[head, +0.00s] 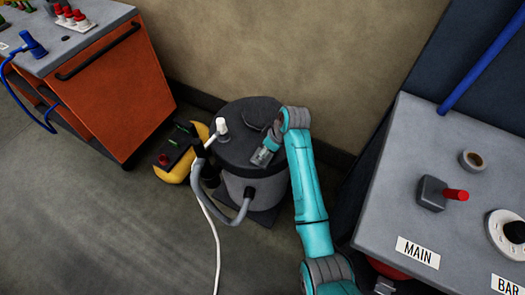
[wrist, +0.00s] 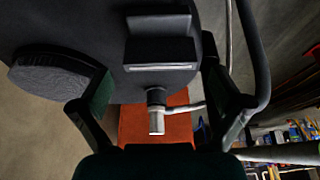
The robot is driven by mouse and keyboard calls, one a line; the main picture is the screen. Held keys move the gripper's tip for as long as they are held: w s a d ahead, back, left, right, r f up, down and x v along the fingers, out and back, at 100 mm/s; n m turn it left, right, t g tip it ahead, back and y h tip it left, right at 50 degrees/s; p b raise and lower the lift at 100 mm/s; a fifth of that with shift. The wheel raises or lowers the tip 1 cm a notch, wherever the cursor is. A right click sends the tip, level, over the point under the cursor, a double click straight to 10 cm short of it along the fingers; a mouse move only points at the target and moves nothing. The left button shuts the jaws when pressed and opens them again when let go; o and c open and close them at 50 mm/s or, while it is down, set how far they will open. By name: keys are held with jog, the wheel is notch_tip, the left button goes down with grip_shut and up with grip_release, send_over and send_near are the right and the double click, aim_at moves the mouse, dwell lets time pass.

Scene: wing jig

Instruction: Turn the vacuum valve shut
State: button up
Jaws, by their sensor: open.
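A squat dark vacuum drum (head: 236,140) stands on the floor by the wall. A white-capped upright fitting (head: 221,126) rises from its lid; it also shows in the wrist view (wrist: 156,118), pale-tipped, with a light tube beside it. The wrist view shows a dark block (wrist: 160,50) at the lid, between my fingers' lines of reach. My gripper (head: 264,155) is over the right part of the lid; in the wrist view (wrist: 158,78) its fingers are spread wide with nothing held. Contact with the block cannot be told. I cannot tell which part is the valve.
A grey hose (head: 236,215) loops in front of the drum. A yellow unit (head: 175,170) stands left of it, before an orange cabinet (head: 115,95). A bench (head: 385,210) on the right carries a red-levered box (head: 435,193) by a MAIN label. A white cable crosses the floor.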

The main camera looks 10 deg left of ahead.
jog(key=shift+x, duration=1.5)
jog(key=c, duration=1)
